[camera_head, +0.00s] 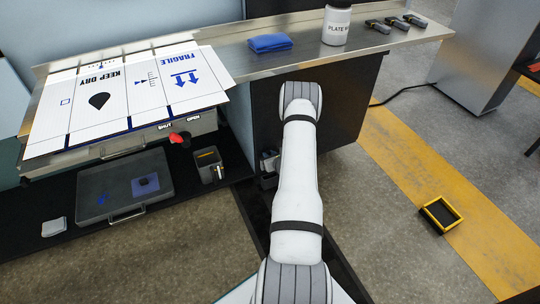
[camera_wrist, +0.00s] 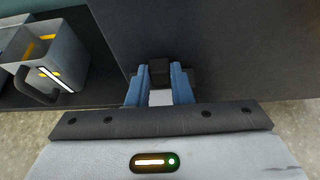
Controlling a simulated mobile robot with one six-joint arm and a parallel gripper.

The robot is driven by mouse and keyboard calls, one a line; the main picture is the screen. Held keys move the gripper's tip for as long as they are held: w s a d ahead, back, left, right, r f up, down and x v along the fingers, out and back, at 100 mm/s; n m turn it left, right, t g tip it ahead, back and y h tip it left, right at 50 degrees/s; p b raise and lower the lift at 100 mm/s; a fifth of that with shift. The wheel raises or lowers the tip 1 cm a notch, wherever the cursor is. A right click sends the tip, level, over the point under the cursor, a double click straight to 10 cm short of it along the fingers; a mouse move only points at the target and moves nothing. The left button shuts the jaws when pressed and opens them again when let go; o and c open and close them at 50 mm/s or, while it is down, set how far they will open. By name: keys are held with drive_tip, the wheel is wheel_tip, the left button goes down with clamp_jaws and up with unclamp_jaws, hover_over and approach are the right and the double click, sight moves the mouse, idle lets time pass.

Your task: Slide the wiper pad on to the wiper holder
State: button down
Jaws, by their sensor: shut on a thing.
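In the wrist view my gripper (camera_wrist: 159,76) has its two blue fingers closed on a small dark block, which I take to be the wiper pad (camera_wrist: 159,70). A pale patch shows between the fingers nearer the palm; I cannot tell what it is. A wider dark piece, perhaps the wiper holder (camera_wrist: 193,77), shows just beyond the fingertips against the dark panel. I cannot tell whether the pad touches it. In the head view my arm hides most of this spot; only a small grey and dark part shows left of the arm.
A grey bin (camera_head: 208,165) with a handle stands on the dark shelf left of my arm, next to a grey tray (camera_head: 100,185). A bench (camera_head: 290,30) carries a blue cloth (camera_head: 270,43) and a white bottle (camera_head: 336,27). A yellow-rimmed box (camera_head: 441,214) lies on the open floor at right.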

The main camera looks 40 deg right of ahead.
drive_tip(key=shift+s+d+f+b, duration=0.1)
drive_tip(key=shift+s+f+b, duration=0.05)
drive_tip(key=shift+f+b, duration=0.55)
drive_tip(key=shift+s+d+f+b, duration=0.15)
drive_tip(key=shift+f+b, duration=0.5)
drive_tip(key=shift+f, duration=0.15)
drive_tip(key=shift+s+d+f+b, duration=0.1)
drive_tip(key=shift+s+f+b, duration=0.05)
drive_tip(key=shift+f+b, duration=0.55)
drive_tip(key=shift+f+b, duration=1.1)
drive_tip(key=shift+f, duration=0.4)
drive_tip(key=shift+f+b, duration=0.35)
drive_tip(key=shift+f, duration=2.6)
drive_tip(key=c, duration=1.2)
unclamp_jaws()
drive_tip(key=p+v, duration=0.3)
drive_tip(key=v, duration=0.4)
drive_tip(key=shift+s+r+p, duration=0.2)
drive_tip(key=shift+s+p, duration=0.15)
